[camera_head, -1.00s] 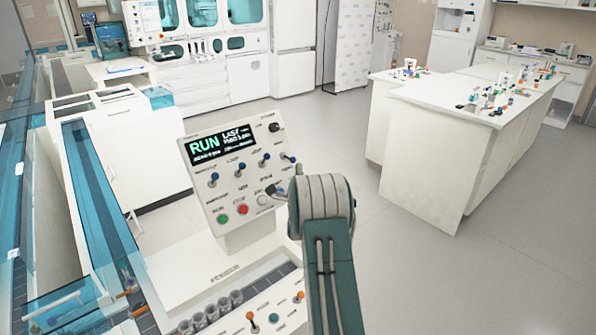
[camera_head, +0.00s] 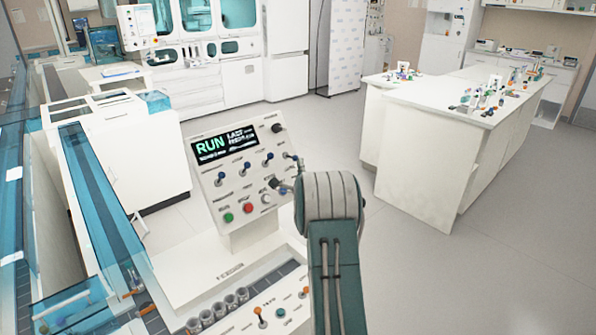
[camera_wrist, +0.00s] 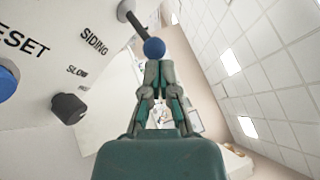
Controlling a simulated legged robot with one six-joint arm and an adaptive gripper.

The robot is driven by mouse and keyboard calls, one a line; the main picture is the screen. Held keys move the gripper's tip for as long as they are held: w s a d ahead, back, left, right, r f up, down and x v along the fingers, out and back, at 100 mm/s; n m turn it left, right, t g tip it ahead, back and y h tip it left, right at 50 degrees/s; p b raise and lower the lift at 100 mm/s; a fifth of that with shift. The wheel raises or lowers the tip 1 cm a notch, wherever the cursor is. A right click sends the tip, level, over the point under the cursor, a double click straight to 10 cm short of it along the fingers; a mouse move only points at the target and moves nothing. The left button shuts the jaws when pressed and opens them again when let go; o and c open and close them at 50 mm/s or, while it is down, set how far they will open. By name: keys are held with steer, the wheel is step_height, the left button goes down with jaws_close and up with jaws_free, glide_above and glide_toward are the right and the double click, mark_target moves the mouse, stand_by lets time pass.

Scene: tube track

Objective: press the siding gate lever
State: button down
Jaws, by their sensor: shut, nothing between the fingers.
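The siding gate lever is a dark rod with a blue ball end (camera_wrist: 154,48), set in the white panel beside the word SIDING, at the top of the wrist view. In the head view it stands at the right edge of the sloped control panel (camera_head: 215,190), partly close to my arm. My gripper (camera_wrist: 158,72) is shut and empty. Its fingertips are right at the blue ball in the wrist view; I cannot tell whether they touch it. In the head view my arm hides the gripper.
A black knob (camera_wrist: 68,108) marked SLOW and another blue lever end (camera_wrist: 7,82) by RESET are left of the gripper. The panel's display (camera_head: 226,145) reads RUN. Several tubes (camera_head: 220,308) stand below it. A white bench (camera_head: 440,115) is at right, with open floor between.

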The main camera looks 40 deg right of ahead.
steer(key=r+n+g+y, duration=0.1)
steer(key=w+r+n+g+y, duration=0.1)
steer(key=r+n+g+y, duration=0.1)
steer(key=shift+d+r, duration=0.15)
steer(key=shift+r, duration=0.1)
stand_by(0.4)
